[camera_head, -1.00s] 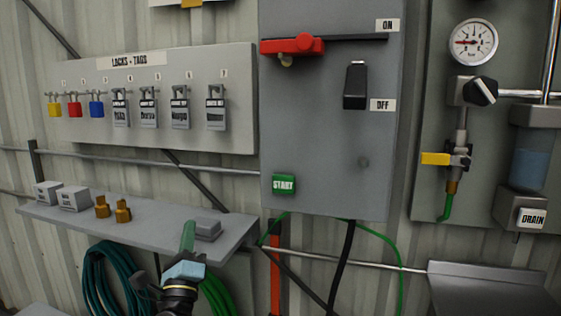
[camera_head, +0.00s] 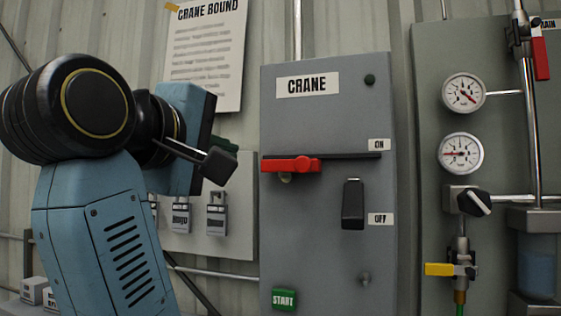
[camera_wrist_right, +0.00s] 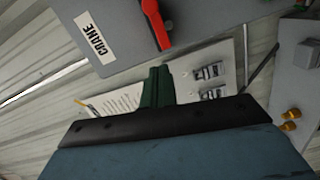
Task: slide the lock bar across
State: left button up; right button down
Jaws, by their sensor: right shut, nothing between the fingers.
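The red lock bar (camera_head: 290,165) sits at the left end of a dark horizontal slot on the grey CRANE panel (camera_head: 325,125). In the right wrist view the lock bar (camera_wrist_right: 157,22) shows at the top edge, partly cut off. My right gripper (camera_head: 226,145) is left of the panel, its green fingers mostly hidden behind my wrist. In the right wrist view the gripper's fingers (camera_wrist_right: 158,76) are together and empty, apart from the lock bar. My left gripper is not in view.
A black lever (camera_head: 353,203) stands below the slot, beside the OFF label. A green START button (camera_head: 284,299) is low on the panel. Padlocks (camera_head: 216,214) hang behind my arm. Gauges (camera_head: 463,93) and a yellow-handled valve (camera_head: 440,269) are at the right.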

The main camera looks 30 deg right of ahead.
aim_at(293, 164)
jog(key=shift+d, duration=0.1)
jog(key=p+x, duration=0.2)
jog(key=x, duration=0.8)
jog(key=shift+w+d, duration=0.1)
jog(key=shift+s+d+f+p, duration=0.15)
jog(key=shift+s+d+p, duration=0.15)
jog(key=shift+s+d, duration=0.55)
jog(key=shift+s+d+f, duration=0.15)
jog(key=shift+s+d, duration=0.3)
jog(key=shift+s, duration=0.1)
